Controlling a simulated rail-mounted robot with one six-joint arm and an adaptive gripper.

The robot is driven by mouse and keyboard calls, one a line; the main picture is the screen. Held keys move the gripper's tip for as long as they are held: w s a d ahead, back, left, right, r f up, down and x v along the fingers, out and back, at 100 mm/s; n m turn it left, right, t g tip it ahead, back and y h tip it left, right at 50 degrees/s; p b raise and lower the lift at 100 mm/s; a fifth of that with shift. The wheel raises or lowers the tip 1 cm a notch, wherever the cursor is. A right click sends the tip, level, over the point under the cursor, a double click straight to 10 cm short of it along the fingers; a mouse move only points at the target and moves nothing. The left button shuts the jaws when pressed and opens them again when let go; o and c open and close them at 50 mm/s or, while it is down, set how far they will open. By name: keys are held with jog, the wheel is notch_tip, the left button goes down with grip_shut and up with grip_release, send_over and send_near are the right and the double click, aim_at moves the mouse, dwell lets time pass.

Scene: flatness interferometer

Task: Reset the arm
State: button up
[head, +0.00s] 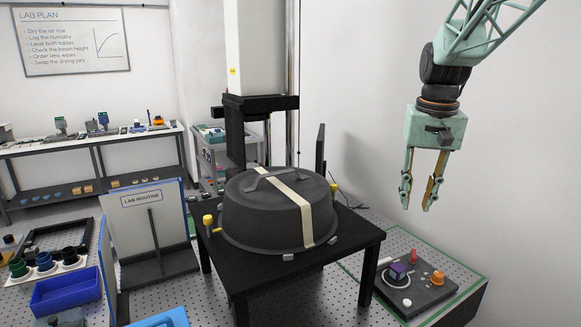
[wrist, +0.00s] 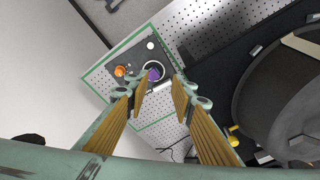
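My gripper (head: 420,192) hangs from my green arm at the right of the head view, fingers pointing down. Its two fingers are apart with nothing between them. It is in the air above and beyond the small dark control box (head: 418,289), clear of it. In the wrist view the open fingers (wrist: 156,90) frame the box's purple part (wrist: 155,74) from above, well below the fingertips.
A large dark round cover (head: 265,215) with a pale strip stands on a black table (head: 352,250) left of my gripper. An orange knob (head: 437,278) and a red part (head: 413,256) stand on the box. The white wall is close behind the arm. A blue bin (head: 66,291) is at the left.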

jog(key=s+a+r+n+t+b, duration=0.15)
jog(key=s+a, duration=0.25)
jog(key=s, duration=0.6)
jog(key=s+a+r+g, duration=0.1)
jog(key=s+a+r, duration=0.2)
jog(key=s, duration=0.7)
jog(key=s+a+f, duration=0.1)
jog(key=s+f, duration=0.1)
jog(key=s, duration=0.5)
jog(key=s+a+f+t+b, duration=0.1)
jog(key=s+a+f, duration=0.1)
jog(key=s, duration=0.6)
jog(key=s+a+f+n+t+b, duration=0.1)
jog(key=s+f, duration=0.1)
jog(key=s, duration=0.5)
jog(key=shift+s+a+f, duration=0.25)
jog(key=shift+a+f, duration=0.05)
dwell(0.3)
